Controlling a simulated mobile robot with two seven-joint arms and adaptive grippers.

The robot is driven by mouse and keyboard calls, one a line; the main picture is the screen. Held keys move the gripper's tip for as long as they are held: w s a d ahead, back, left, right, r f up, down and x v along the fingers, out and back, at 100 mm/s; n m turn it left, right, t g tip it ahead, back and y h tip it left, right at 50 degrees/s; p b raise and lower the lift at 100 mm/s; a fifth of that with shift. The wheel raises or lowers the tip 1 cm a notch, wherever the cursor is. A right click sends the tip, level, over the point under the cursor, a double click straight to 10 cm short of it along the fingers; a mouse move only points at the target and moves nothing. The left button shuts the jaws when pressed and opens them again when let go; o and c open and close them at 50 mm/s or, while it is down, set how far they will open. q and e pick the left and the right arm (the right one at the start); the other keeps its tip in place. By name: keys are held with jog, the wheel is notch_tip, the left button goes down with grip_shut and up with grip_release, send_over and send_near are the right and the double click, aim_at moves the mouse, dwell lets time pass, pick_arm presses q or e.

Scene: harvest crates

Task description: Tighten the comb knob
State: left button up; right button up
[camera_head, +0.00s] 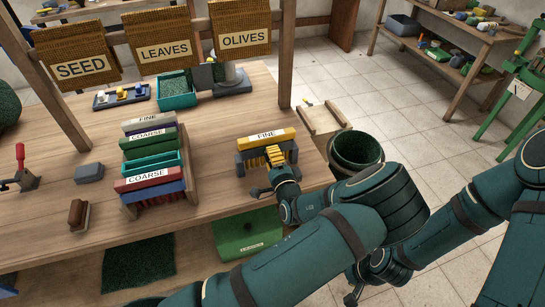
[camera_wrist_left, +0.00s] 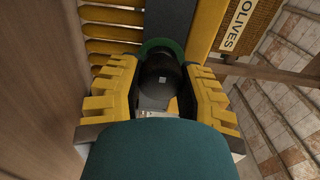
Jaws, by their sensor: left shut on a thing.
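The yellow comb labelled FINE (camera_head: 266,138) sits in a dark grey holder (camera_head: 243,168) near the table's right end. Its yellow teeth (camera_wrist_left: 112,31) show at the top of the left wrist view. My left gripper (camera_head: 275,156), with yellow ridged fingers, is in front of the comb. In the left wrist view, my left gripper (camera_wrist_left: 160,95) is closed around a dark round knob (camera_wrist_left: 161,80) with a green rim behind it. The fingers hide the knob in the head view. My right gripper (camera_head: 354,292) is low, below the table, partly hidden; its fingers are too small to read.
A rack with several combs (camera_head: 148,160) stands left of the holder. A brown brush (camera_head: 78,214) and a grey block (camera_head: 89,173) lie farther left. A teal tub (camera_head: 176,92) is at the back. A dark green bucket (camera_head: 356,150) stands beyond the table's right edge.

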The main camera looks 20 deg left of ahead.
pick_arm(q)
jog(key=o, duration=1.2)
jog(key=v, duration=1.2)
